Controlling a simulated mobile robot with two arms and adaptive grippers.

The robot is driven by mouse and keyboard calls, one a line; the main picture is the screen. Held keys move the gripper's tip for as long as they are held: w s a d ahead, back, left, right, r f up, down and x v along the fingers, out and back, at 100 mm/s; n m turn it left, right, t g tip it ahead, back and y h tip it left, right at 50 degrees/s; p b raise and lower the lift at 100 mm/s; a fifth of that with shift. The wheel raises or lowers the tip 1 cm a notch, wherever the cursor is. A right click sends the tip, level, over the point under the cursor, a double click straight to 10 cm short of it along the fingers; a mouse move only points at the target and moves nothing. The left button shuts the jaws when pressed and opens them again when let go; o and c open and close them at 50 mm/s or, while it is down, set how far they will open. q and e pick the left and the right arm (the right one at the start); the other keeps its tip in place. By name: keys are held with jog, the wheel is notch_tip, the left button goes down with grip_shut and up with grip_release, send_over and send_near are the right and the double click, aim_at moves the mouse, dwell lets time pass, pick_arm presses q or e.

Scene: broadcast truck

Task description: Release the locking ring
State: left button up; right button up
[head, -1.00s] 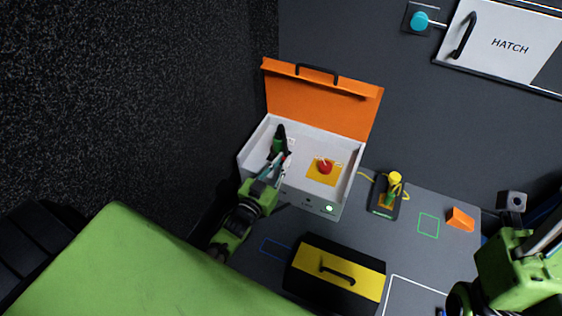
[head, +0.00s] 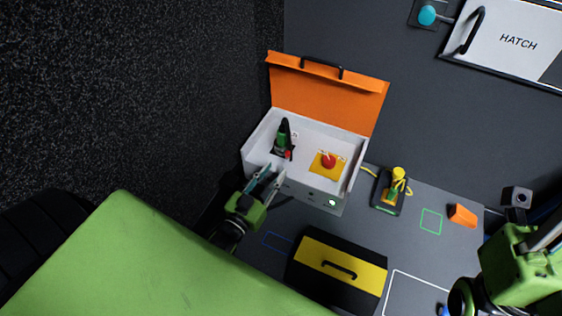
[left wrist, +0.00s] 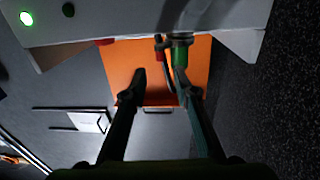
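A green and black fitting (head: 283,140) stands upright at the left inside the open white case, with a small red part (head: 288,155) at its lower right. No part is clearly legible as a ring. My left gripper (head: 267,176) is at the case's front wall, fingers apart and empty, short of the fitting. In the left wrist view the green body (left wrist: 181,62) shows beyond the right fingertip of the left gripper (left wrist: 160,82), with no clear contact. Of my right arm, a green part shows at the lower right of the head view; its fingers are not clear.
The white case (head: 310,188) has an orange lid (head: 325,100) raised. A red knob (head: 328,160) sits on a yellow plate inside. A black-yellow box (head: 340,265), a yellow-cabled device (head: 388,198) and an orange wedge (head: 462,215) stand nearby. The hatch (head: 515,42) is at upper right.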

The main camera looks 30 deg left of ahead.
pick_arm(q)
jog(key=shift+s, duration=2.15)
